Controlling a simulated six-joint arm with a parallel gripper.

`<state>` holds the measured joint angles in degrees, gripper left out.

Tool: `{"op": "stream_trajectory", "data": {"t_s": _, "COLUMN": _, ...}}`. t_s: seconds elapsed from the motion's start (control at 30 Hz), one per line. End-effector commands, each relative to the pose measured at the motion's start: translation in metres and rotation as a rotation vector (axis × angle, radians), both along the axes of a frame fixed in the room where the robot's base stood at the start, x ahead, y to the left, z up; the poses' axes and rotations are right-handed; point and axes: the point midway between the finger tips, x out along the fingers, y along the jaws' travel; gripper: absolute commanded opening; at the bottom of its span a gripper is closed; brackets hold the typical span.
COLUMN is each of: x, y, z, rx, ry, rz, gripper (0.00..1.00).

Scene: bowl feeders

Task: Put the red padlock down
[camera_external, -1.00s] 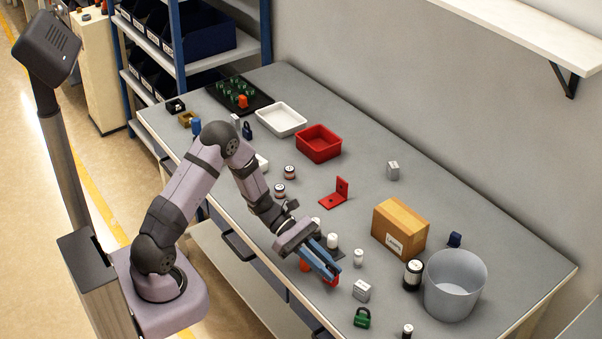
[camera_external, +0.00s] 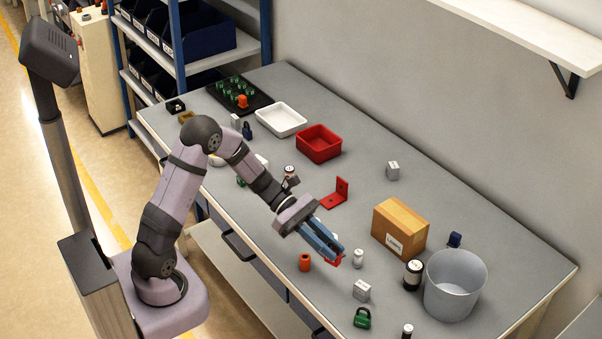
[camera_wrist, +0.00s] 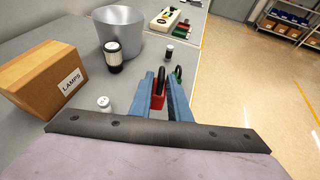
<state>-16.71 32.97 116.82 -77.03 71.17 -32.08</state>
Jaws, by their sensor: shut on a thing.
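My gripper (camera_external: 325,245) is shut on the red padlock (camera_external: 333,261), which shows between and below the blue fingertips, over the front part of the grey bench. In the wrist view, the red padlock (camera_wrist: 158,103) sits between the two blue fingers (camera_wrist: 163,100), with its dark shackle pointing up and away. The fingers hide part of its body. I cannot tell whether the padlock touches the bench.
An orange cylinder (camera_external: 305,262) stands left of the padlock, and a small white-grey bottle (camera_external: 358,258) stands just right.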

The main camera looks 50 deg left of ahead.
Motion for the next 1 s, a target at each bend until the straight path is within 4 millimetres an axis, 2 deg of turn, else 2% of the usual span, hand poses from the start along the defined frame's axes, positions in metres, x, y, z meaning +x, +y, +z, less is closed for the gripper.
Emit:
{"op": "stream_trajectory", "data": {"t_s": 0.17, "x": 0.032, "y": 0.018, "z": -0.011, "rx": 0.014, "ry": 0.001, "rz": 0.057, "gripper": 0.00}}
{"op": "stream_trajectory", "data": {"t_s": 0.27, "x": 0.060, "y": 0.036, "z": -0.017, "rx": 0.024, "ry": 0.002, "rz": 0.111, "gripper": 0.00}}
{"op": "stream_trajectory", "data": {"t_s": 0.5, "x": 0.129, "y": 0.085, "z": -0.020, "rx": 0.035, "ry": 0.005, "rz": 0.264, "gripper": 0.00}}
{"op": "stream_trajectory", "data": {"t_s": 0.7, "x": 0.178, "y": 0.128, "z": -0.014, "rx": 0.026, "ry": 0.001, "rz": 0.393, "gripper": 0.00}}
{"op": "stream_trajectory", "data": {"t_s": 0.83, "x": 0.199, "y": 0.149, "z": -0.006, "rx": 0.013, "ry": -0.003, "rz": 0.457, "gripper": 0.00}}
{"op": "stream_trajectory", "data": {"t_s": 1.0, "x": 0.214, "y": 0.165, "z": 0.001, "rx": 0.001, "ry": -0.006, "rz": 0.505, "gripper": 0.00}}
